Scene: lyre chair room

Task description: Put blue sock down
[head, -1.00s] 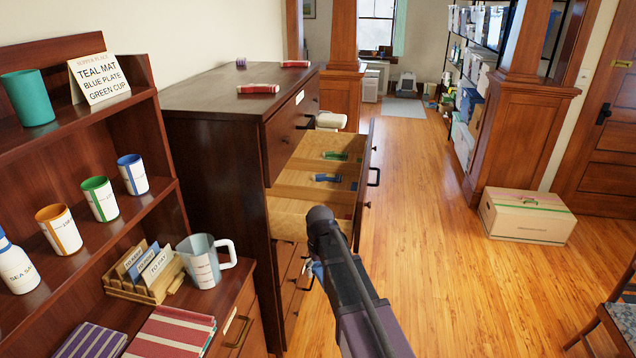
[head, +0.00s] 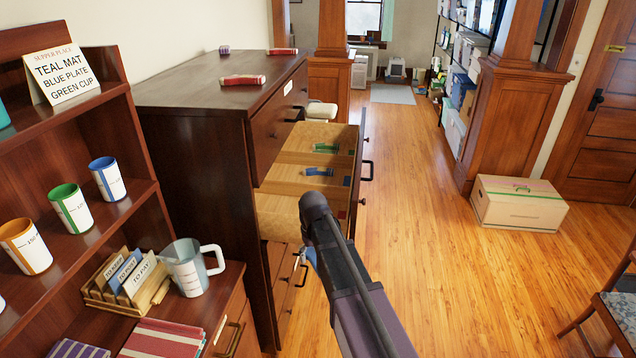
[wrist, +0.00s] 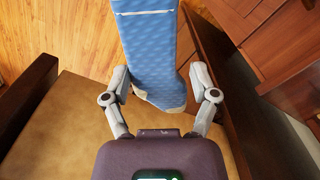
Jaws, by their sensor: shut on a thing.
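The blue sock (wrist: 158,50) is between the fingers of my gripper (wrist: 159,78) in the wrist view. It is a long blue patterned strip with a pale end near the palm. A small blue bit beside my arm (head: 311,257) shows in the head view, where my arm hides most of the gripper. An open drawer (head: 270,218) of the dark dresser has a light wooden inside with dividers. A rolled blue item (head: 319,172) and a rolled green item (head: 326,148) lie in separate compartments. A tan surface (wrist: 70,135) with a dark wooden edge lies below my gripper.
Red rolled items (head: 243,80) lie on the dresser top (head: 195,90). A shelf at left holds cups (head: 107,179), a measuring jug (head: 190,268) and a card holder (head: 125,285). A cardboard box (head: 518,203) stands on the floor, which is clear in the middle.

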